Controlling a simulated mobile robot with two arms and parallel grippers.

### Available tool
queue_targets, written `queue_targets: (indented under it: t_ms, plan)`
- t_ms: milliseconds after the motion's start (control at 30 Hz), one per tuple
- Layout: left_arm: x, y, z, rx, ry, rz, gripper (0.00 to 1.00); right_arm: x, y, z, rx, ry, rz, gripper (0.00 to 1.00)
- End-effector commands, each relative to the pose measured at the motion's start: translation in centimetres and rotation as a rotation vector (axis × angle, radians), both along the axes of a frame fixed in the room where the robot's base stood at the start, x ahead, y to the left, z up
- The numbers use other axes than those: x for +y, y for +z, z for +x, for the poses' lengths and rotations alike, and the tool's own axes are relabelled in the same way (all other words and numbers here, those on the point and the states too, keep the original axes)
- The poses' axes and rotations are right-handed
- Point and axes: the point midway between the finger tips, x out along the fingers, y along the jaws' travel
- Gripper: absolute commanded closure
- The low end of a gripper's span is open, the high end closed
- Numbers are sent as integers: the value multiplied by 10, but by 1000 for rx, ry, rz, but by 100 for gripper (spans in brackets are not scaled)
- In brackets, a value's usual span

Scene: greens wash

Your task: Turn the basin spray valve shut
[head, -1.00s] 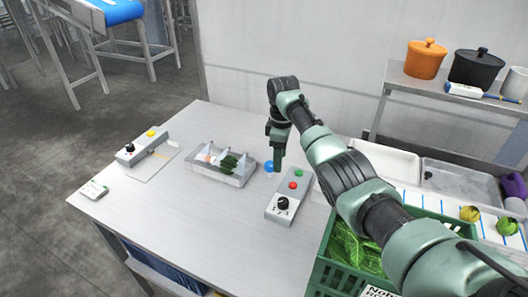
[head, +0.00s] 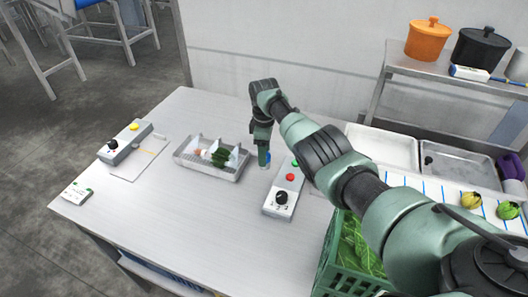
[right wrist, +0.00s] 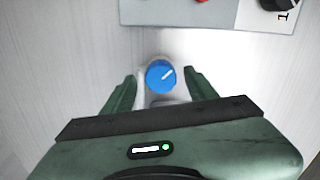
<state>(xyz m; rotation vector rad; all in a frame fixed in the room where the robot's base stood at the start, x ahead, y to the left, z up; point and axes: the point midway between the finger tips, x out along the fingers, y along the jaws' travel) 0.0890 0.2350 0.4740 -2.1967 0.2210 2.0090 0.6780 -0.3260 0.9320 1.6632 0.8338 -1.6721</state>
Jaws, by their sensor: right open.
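The spray valve is a round blue knob (right wrist: 160,76) with a white pointer line slanting to the upper right in the right wrist view. In the head view only a bit of its blue (head: 267,156) shows beside my gripper. My right gripper (right wrist: 160,74) is open, with one finger to each side of the knob and a visible gap on both sides. In the head view the right gripper (head: 263,162) points down at the knob, which it partly hides. My left gripper is in no view.
A grey control box (head: 284,189) with red and green buttons and a black dial stands close to the right of the knob. A clear-walled tray (head: 205,172) with greens stands to its left. A green crate (head: 334,268) of leaves is at the lower right.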

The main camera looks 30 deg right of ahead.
Motion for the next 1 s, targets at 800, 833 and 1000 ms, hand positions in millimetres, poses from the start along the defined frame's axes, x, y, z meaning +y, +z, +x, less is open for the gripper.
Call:
queue_targets:
  t_ms: [800, 833, 1000]
  plan:
    - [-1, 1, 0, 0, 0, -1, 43, 1, -1, 1, -2, -42, 2, 100]
    - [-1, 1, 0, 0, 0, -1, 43, 1, -1, 1, -2, -55, 2, 100]
    - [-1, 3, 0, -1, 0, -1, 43, 1, -1, 1, -2, -154, 2, 100]
